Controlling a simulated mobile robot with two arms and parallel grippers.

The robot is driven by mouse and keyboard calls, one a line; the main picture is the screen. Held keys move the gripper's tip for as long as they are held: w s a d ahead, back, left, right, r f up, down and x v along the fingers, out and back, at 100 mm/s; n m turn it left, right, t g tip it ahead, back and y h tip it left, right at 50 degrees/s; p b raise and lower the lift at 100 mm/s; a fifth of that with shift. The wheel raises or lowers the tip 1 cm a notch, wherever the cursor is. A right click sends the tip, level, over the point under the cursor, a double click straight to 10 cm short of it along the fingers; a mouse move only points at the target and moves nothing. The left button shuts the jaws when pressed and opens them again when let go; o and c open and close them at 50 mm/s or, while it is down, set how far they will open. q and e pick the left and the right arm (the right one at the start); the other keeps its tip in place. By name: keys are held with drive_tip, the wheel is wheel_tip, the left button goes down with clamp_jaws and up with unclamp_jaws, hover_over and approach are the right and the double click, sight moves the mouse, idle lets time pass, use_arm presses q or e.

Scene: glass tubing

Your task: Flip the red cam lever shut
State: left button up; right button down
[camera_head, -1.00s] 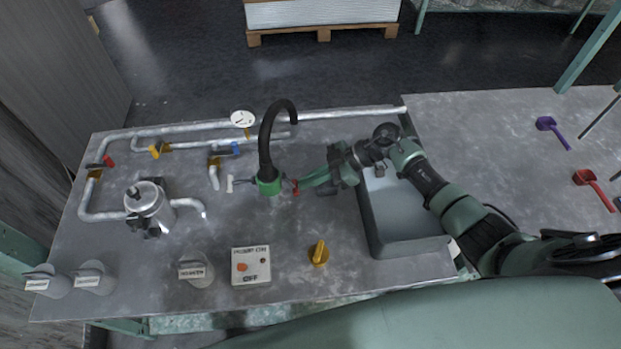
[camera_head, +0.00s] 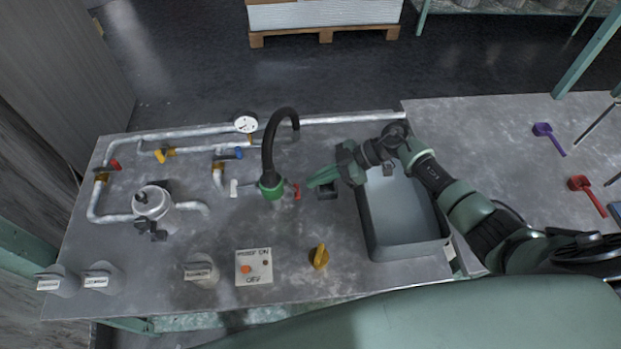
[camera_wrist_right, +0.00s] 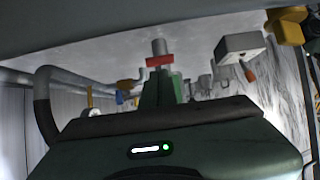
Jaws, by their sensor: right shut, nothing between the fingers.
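The green fitting (camera_head: 271,187) sits at the foot of a black curved spout (camera_head: 268,145). A small red lever (camera_head: 297,191) is on the fitting's right side, and a pale lever (camera_head: 234,188) is on its left. My right gripper (camera_head: 309,184) is shut and empty, just right of the red lever, with a small gap in the head view. In the right wrist view the red lever (camera_wrist_right: 160,61) shows as a short bar just beyond the shut fingertips (camera_wrist_right: 162,80); contact is unclear there. My left gripper is out of view.
A grey sink (camera_head: 405,215) lies under my right forearm. A yellow knob (camera_head: 320,257) and a switch box (camera_head: 254,267) stand nearer the front edge. Pipes with coloured valve handles, a gauge (camera_head: 246,124) and a metal pot (camera_head: 152,202) are at left.

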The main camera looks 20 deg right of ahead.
drive_tip(key=v, duration=0.1)
drive_tip(key=p+v, duration=0.1)
drive_tip(key=v, duration=0.1)
drive_tip(key=shift+a+r, duration=0.2)
drive_tip(key=shift+s+d+b, duration=0.15)
drive_tip(key=shift+d+b, duration=0.3)
drive_tip(key=shift+d, duration=0.4)
use_arm(q)
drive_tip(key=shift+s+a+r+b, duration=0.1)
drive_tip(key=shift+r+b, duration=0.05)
drive_tip(key=shift+b, duration=0.25)
use_arm(e)
drive_tip(key=v, duration=0.7)
drive_tip(key=shift+d, duration=0.35)
drive_tip(key=shift+s, duration=0.1)
